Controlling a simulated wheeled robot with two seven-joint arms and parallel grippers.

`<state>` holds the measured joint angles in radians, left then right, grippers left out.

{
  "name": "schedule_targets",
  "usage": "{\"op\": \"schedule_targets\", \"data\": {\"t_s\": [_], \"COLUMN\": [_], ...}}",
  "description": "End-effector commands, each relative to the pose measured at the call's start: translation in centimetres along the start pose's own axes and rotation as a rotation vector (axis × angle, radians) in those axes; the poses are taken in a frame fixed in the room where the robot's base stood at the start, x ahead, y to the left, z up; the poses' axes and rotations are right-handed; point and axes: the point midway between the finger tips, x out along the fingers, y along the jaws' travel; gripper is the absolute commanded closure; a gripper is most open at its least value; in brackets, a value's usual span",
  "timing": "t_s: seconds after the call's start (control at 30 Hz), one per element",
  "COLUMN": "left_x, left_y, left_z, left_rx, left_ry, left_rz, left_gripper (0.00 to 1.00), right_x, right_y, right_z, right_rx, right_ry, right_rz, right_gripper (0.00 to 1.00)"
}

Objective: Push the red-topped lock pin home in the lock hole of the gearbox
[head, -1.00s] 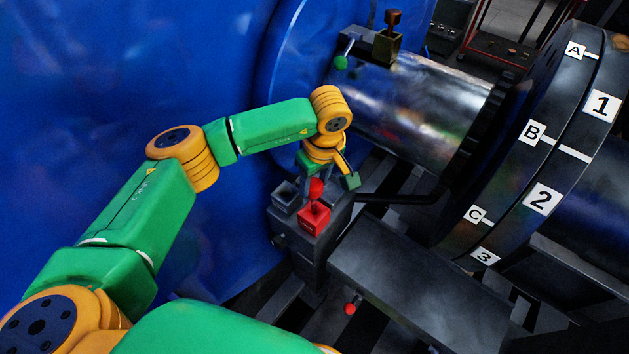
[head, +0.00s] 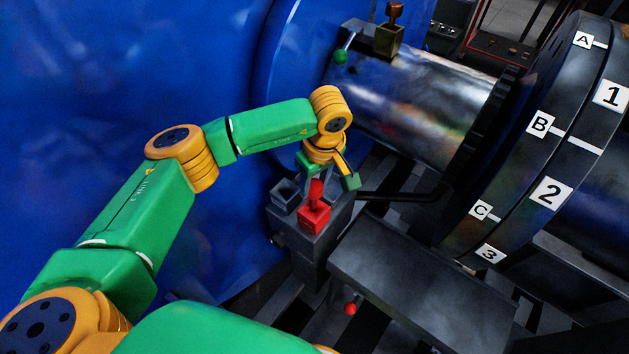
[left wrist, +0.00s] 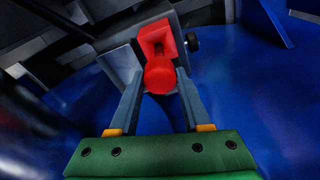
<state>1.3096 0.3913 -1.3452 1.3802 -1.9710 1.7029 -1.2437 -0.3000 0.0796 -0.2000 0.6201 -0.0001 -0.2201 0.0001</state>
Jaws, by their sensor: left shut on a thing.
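The red-topped lock pin (head: 316,189) stands in a red block on top of a dark housing (head: 309,248), which appears to be the gearbox. My left gripper (head: 315,182) reaches down over it and is shut on the red top. In the left wrist view the red top (left wrist: 160,76) sits between the two grey fingertips, with the red block (left wrist: 155,36) just beyond it. My right gripper is not in view.
An empty-looking dark socket (head: 285,194) lies beside the red block. A black bar (head: 400,197) runs right towards a large drum (head: 520,180) marked with letters and numbers. A blue wall (head: 80,90) stands at left. A flat dark plate (head: 420,285) lies in front.

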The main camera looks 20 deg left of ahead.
Motion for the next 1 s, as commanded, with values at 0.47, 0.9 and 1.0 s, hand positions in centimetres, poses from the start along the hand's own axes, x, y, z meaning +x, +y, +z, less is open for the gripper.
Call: {"op": "schedule_targets", "data": {"t_s": [0.47, 0.9, 1.0], "left_x": [1.3, 2.4, 2.6], "left_y": [0.0, 0.0, 0.0], "left_z": [0.2, 0.3, 0.4], "left_rx": [0.0, 0.0, 0.0], "left_ry": [0.0, 0.0, 0.0], "left_rz": [0.0, 0.0, 0.0], "left_gripper": [1.0, 1.0, 1.0], "right_x": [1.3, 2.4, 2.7], "right_y": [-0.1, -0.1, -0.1], "right_z": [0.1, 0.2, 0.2], "right_rx": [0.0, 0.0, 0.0], "right_ry": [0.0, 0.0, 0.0], "right_rz": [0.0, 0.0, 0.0], "right_gripper": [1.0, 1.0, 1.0]}}
